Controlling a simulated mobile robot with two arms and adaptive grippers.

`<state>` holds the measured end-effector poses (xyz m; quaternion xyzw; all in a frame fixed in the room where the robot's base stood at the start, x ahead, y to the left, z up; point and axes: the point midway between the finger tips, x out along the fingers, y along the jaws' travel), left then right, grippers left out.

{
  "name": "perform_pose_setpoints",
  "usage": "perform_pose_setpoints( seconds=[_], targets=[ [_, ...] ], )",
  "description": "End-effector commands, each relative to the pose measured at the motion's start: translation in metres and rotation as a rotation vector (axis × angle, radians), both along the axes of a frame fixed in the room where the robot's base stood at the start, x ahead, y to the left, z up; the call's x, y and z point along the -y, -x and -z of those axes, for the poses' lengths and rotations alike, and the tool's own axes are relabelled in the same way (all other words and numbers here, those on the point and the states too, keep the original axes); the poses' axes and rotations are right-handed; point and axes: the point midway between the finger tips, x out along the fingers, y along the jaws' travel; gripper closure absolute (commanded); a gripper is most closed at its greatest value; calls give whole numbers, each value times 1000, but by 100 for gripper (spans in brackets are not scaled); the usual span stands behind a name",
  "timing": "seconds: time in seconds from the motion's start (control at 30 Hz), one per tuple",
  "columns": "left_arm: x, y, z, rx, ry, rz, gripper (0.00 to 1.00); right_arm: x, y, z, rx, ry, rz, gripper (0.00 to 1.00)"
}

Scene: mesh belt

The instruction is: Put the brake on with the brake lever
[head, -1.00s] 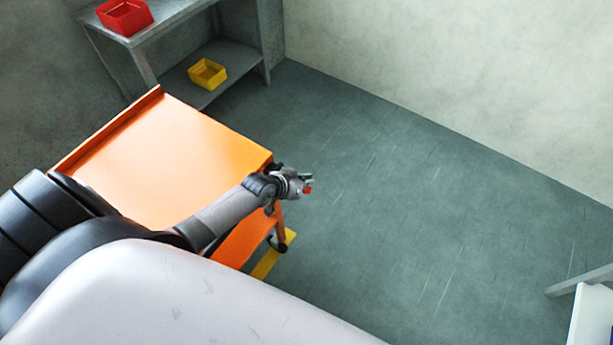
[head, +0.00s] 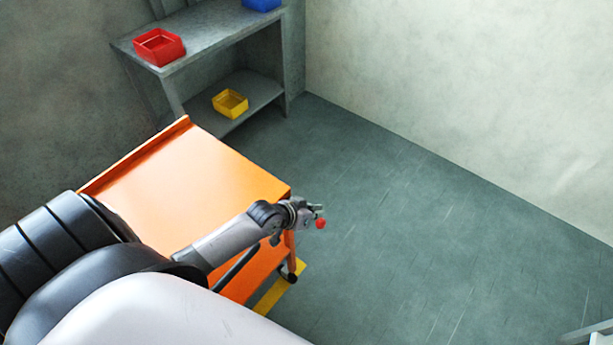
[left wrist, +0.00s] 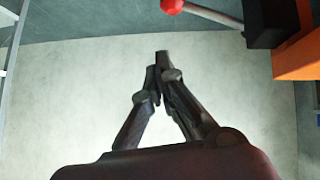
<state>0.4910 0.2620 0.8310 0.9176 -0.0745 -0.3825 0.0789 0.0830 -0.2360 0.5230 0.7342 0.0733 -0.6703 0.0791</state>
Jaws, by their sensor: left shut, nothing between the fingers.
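The brake lever is a pale rod (left wrist: 212,15) with a red ball knob (left wrist: 172,5), at the top of the left wrist view. The rod runs right to a black block (left wrist: 268,22) on the orange cart. In the head view the red knob (head: 320,223) shows just past the cart's near right corner. My left gripper (head: 310,212) is beside the knob there. In the left wrist view its fingertips (left wrist: 160,62) meet with nothing between them, and knob and fingers look apart. The lever's rod is hidden in the head view. My right gripper is in neither view.
The orange cart (head: 195,170) stands under my left arm, with a yellow floor strip (head: 278,290) by its wheel. A grey shelf (head: 215,40) behind holds a red bin (head: 158,47), a blue bin (head: 262,4) and a yellow bin (head: 230,103).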

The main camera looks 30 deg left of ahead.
Motion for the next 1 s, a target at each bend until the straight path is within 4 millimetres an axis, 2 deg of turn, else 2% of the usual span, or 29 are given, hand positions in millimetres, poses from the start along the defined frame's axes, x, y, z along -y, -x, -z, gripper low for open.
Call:
perform_pose_setpoints(
  seconds=[0.1,0.37,1.0],
  targets=[
    [-2,17,-15,2,-2,2,100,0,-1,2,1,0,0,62],
    [-4,38,-37,1,-2,0,100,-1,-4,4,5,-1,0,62],
    [-4,40,-41,2,-1,0,100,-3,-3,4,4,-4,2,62]
  ],
)
